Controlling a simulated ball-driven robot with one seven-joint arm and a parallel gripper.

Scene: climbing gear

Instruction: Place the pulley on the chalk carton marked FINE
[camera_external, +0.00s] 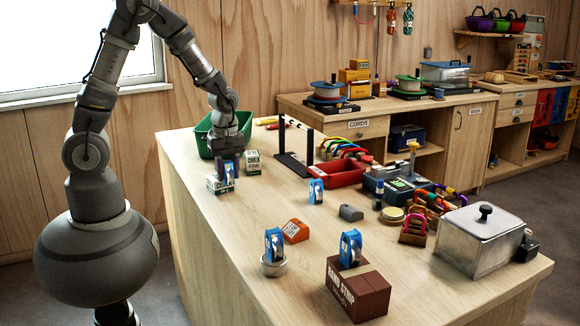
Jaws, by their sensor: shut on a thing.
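My gripper (229,164) points down at the left of the bench, shut on a blue pulley (228,174). The pulley is upright and overlaps a small white and green carton (214,186). I cannot tell whether it touches that carton or hangs just in front of it, and its print is too small to read surely. A second carton, the chalk carton that reads FINE (254,164), stands just right of my gripper, its top bare. Other blue pulleys stand on the bench (316,192), on a round tin (273,244) and on a brown strip box (350,250).
A green tub (204,134) stands behind my gripper. A dark rack with a rod (294,162) and a red tray (338,176) lie to the right. An orange block (296,231) and a lidded metal box (478,245) are nearer the front. Bench left of the orange block is clear.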

